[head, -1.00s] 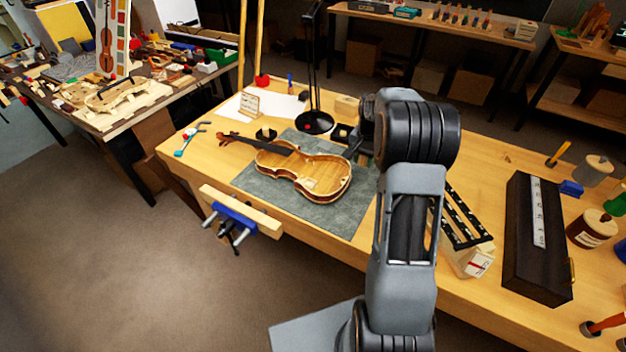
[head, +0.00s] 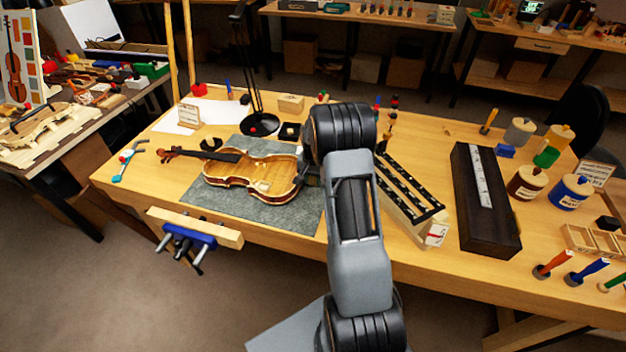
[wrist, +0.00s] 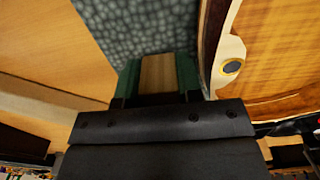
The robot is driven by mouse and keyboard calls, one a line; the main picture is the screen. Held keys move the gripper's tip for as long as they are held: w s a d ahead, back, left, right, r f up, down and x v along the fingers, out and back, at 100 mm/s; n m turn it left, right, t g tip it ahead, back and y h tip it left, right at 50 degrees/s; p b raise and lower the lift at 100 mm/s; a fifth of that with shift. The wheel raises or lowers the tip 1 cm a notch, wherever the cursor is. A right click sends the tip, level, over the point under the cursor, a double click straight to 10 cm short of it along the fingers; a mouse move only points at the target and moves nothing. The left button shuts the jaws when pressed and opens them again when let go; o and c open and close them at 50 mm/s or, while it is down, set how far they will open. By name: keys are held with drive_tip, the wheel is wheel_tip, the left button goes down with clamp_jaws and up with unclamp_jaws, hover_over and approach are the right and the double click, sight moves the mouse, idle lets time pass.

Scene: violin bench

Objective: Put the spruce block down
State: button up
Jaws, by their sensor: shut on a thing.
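The violin body (wrist: 275,50) is just right of the fingers. In the head view the open violin (head: 262,178) lies on the mat (head: 230,208). My arm hides the block and most of the gripper there, at the violin's right end.
A black lamp (head: 258,124) stands behind the mat. A slotted tool rack (head: 410,190) and a dark case (head: 470,210) are to the right. A vise (head: 190,238) is on the front edge. Another pale block (head: 291,103) lies at the back. Bench between rack and case is clear.

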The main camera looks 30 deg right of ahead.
drive_tip(key=shift+f, duration=0.3)
drive_tip(key=shift+f, duration=0.2)
drive_tip(key=o, duration=0.6)
